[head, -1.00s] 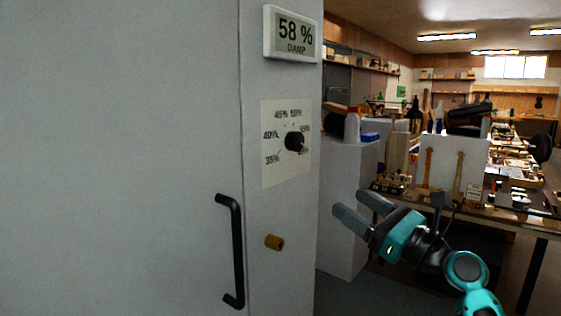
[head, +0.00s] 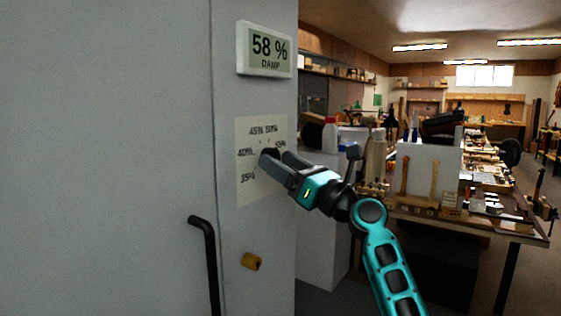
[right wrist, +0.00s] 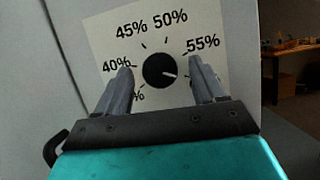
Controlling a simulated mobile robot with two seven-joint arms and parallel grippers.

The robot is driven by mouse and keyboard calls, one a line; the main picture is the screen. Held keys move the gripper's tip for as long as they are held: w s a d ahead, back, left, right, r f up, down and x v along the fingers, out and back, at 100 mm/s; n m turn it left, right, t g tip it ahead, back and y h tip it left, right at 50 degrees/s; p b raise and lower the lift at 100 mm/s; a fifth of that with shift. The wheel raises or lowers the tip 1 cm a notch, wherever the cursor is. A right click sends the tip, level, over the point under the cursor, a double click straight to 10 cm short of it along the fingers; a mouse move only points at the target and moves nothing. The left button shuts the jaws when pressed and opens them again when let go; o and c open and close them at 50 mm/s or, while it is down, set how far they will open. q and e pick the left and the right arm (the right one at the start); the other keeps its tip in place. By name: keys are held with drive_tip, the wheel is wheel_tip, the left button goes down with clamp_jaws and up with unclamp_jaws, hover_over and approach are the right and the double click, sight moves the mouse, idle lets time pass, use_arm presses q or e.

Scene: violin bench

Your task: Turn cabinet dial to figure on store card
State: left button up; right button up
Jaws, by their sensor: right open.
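The black round dial (right wrist: 160,71) sits on a white scale plate on the cabinet, marked from 35% up past 55%. In the right wrist view its white pointer line points right and slightly down, below the 55% mark. In the head view the dial (head: 269,156) is partly hidden by my right gripper (head: 274,160). That gripper is open, one finger on each side of the dial in the right wrist view (right wrist: 160,85); I cannot tell if either touches it. The display (head: 266,50) above reads 58 % DAMP. No store card is readable. My left gripper is out of view.
A workbench (head: 500,222) with tools stands at the right. Open floor lies beyond it.

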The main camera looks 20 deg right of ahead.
drive_tip(key=shift+w+a+r, duration=0.1)
drive_tip(key=shift+w+a, duration=0.1)
drive_tip(key=shift+w, duration=0.05)
drive_tip(key=shift+c, duration=0.3)
drive_tip(key=c, duration=1)
